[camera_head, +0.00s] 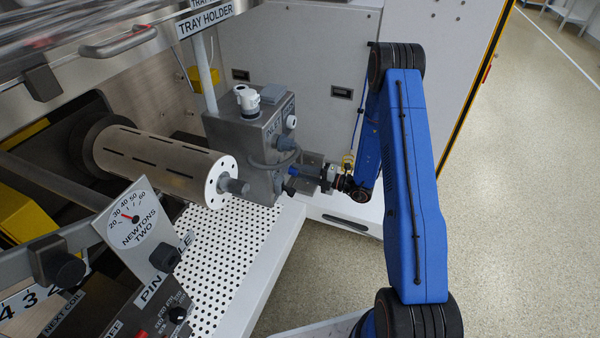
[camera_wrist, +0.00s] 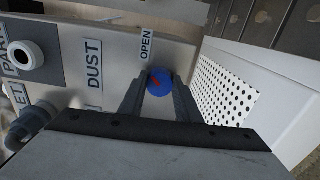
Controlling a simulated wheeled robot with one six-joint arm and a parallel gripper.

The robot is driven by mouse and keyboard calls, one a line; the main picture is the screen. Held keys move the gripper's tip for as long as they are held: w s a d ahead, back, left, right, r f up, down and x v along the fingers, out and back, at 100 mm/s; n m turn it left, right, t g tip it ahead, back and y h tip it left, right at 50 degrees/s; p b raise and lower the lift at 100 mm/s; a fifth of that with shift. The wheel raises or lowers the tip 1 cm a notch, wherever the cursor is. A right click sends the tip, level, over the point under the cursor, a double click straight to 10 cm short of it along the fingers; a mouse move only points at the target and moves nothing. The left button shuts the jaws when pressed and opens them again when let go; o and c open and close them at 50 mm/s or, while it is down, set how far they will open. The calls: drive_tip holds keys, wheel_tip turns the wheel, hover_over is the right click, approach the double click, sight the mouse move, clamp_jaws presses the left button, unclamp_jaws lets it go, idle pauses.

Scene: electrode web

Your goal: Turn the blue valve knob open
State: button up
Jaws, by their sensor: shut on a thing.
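The blue valve knob (camera_wrist: 159,82) is round with a red mark on its face. In the wrist view it sits below the OPEN label (camera_wrist: 146,45), between the two fingers of my gripper (camera_wrist: 159,92). The fingers are shut on the knob from both sides. In the head view my gripper (camera_head: 306,172) reaches from the right to the side of the grey valve box (camera_head: 240,150). The knob is hard to make out there. The red mark runs at a slant; I cannot tell which setting it shows.
A perforated white tray (camera_head: 232,240) stands below the box. A metal roller (camera_head: 160,160) and a dial plate (camera_head: 138,225) are at left. The floor at right is clear.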

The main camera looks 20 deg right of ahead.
drive_tip(key=shift+d+m, duration=0.1)
drive_tip(key=shift+m, duration=0.2)
drive_tip(key=o, duration=1.1)
drive_tip(key=shift+c, duration=0.2)
drive_tip(key=shift+d, duration=0.1)
drive_tip(key=v, duration=1.7)
drive_tip(key=shift+s, duration=0.15)
